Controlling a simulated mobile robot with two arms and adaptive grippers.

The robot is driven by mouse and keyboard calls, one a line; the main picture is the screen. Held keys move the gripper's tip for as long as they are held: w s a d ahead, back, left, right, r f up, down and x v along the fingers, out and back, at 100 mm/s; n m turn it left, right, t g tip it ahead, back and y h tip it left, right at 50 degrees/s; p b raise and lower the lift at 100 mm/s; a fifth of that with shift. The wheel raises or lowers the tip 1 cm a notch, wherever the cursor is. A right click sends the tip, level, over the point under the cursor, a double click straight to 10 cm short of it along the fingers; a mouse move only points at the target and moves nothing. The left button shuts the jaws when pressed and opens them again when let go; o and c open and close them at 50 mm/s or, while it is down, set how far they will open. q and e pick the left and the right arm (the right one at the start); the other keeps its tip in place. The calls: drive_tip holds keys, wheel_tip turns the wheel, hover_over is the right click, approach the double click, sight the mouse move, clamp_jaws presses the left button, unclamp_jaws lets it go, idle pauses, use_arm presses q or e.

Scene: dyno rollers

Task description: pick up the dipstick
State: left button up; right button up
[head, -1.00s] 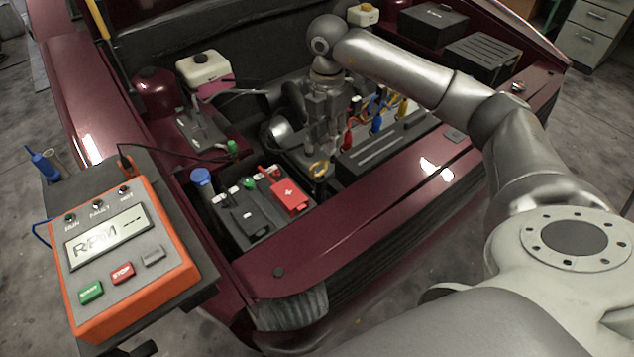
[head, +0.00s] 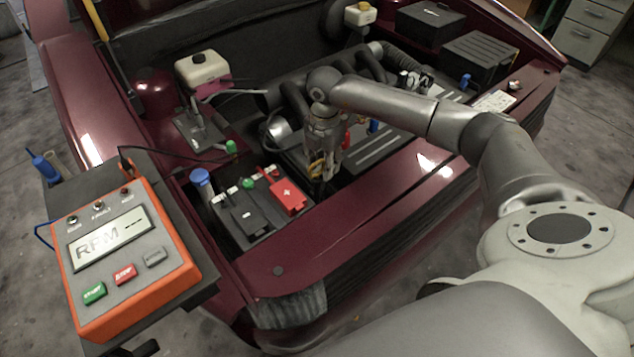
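The dipstick (head: 317,169) shows as a small yellow loop handle at the front of the engine bay, right of the red-capped battery. Its lower part is hidden. My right gripper (head: 322,174) points down from above, with its fingers right at the yellow loop and partly covering it. I cannot tell whether the fingers are closed on the loop or only around it. My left gripper is not in view.
The battery (head: 245,218) with its red cover (head: 288,196) stands close on the left. The front panel (head: 370,215) of the car runs just below the gripper. An orange RPM box (head: 128,262) sits at the left.

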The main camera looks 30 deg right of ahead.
clamp_jaws()
